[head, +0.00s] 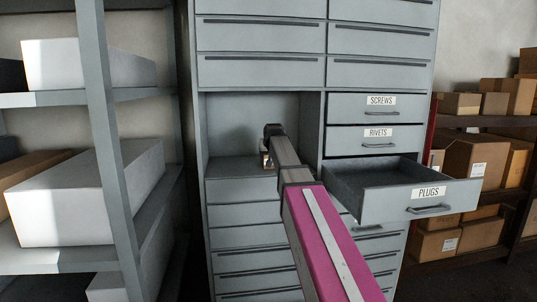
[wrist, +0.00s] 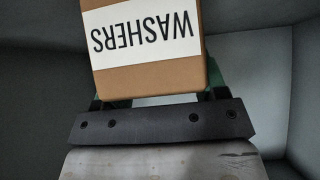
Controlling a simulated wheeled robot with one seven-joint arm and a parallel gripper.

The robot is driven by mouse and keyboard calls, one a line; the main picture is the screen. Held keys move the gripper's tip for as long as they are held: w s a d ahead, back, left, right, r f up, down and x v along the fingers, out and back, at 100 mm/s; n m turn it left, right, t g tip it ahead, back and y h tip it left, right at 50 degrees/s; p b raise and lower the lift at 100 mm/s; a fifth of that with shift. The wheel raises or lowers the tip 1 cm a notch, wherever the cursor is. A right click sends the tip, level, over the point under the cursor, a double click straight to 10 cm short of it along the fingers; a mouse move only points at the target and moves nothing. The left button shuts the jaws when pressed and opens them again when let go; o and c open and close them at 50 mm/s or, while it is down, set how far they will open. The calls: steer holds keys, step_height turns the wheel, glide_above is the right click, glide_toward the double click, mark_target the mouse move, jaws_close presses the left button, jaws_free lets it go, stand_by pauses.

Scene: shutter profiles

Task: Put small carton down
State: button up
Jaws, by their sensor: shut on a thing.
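The small carton (wrist: 143,72) is brown with a white label reading WASHERS, upside down in the wrist view. My gripper (wrist: 152,100) is shut on it, with the fingers mostly hidden behind the carton. In the head view my arm reaches into an open recess (head: 228,130) of the grey cabinet, and my gripper (head: 268,158) is at the recess floor. Only a sliver of the carton (head: 264,160) shows there. I cannot tell whether the carton touches the floor of the recess.
The PLUGS drawer (head: 455,195) stands pulled out and looks empty, right of my arm. The SCREWS drawer (head: 375,107) and RIVETS drawer (head: 360,139) are closed. A shelf with white boxes (head: 85,195) is at left. Shelves with brown cartons (head: 475,160) are at right.

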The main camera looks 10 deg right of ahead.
steer(key=o, duration=1.1)
steer(key=shift+f, duration=0.1)
steer(key=shift+c, duration=0.2)
steer(key=v, duration=1.2)
